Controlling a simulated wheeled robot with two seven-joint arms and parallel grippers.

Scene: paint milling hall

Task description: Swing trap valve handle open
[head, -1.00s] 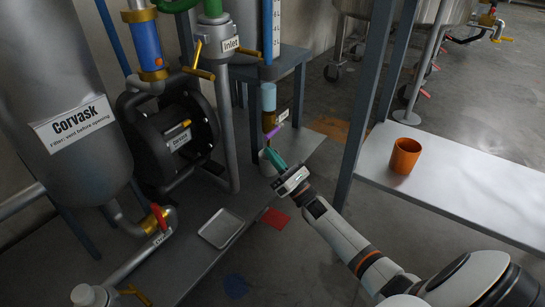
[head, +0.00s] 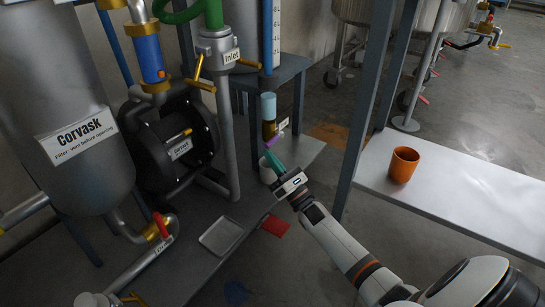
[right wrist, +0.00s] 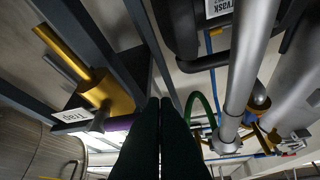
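The trap valve (head: 269,131) is a brass body under a light blue cylinder, near the middle of the head view. Its purple handle (head: 275,137) slants up to the right below it. In the right wrist view the brass trap valve (right wrist: 108,95) stands left of my fingers with a "Trap" label (right wrist: 69,115); a strip of the purple handle (right wrist: 118,124) runs to the fingers' left edge. My right gripper (head: 270,157) has its teal fingers together, tips just below the handle. Whether they touch it I cannot tell. My left gripper is out of view.
A grey side table (head: 455,195) with an orange cup (head: 403,165) stands at right. A dark pump (head: 170,140), the inlet valve (head: 218,52) and pipes stand at left. A tray (head: 221,231) and a red cloth (head: 275,225) lie low near the middle.

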